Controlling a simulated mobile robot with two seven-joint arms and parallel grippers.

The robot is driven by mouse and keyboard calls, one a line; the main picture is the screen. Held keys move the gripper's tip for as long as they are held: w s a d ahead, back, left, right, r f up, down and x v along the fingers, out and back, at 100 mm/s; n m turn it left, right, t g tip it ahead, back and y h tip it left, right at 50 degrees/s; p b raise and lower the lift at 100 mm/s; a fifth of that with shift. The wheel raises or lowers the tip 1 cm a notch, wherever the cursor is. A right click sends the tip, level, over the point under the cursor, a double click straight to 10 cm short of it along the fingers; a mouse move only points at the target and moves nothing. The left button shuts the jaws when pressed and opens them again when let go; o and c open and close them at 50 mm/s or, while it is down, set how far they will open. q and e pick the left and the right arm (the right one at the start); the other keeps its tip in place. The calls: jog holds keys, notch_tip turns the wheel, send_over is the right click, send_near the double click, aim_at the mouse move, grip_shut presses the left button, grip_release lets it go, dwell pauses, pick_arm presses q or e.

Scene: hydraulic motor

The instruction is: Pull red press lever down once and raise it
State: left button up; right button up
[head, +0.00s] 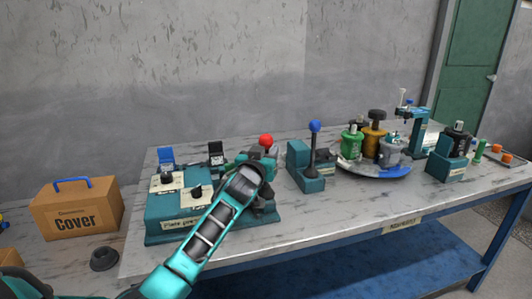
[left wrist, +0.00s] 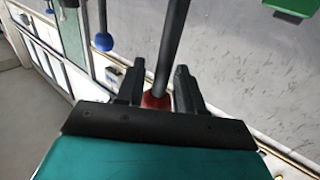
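The red press lever shows in the head view as a red ball knob (head: 266,140) above the teal press, behind the end of my left arm. In the left wrist view its dark shaft (left wrist: 171,45) runs to the red knob (left wrist: 155,101) low between my fingers. My left gripper (left wrist: 158,85) is open there, one finger on each side of the lever, with a gap to the shaft. The knob is partly hidden by the gripper body. In the head view my left gripper (head: 262,165) covers part of the press. My right gripper is out of view.
A blue-knobbed lever (head: 315,127) stands right of the red one and also shows in the left wrist view (left wrist: 104,42). A round tray (head: 347,163) with parts is farther right. A teal labelled station (head: 160,238) is left. A Cover box (head: 77,208) stands at far left.

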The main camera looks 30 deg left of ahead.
pick_arm(q)
jog(key=c, duration=0.6)
grip_shut()
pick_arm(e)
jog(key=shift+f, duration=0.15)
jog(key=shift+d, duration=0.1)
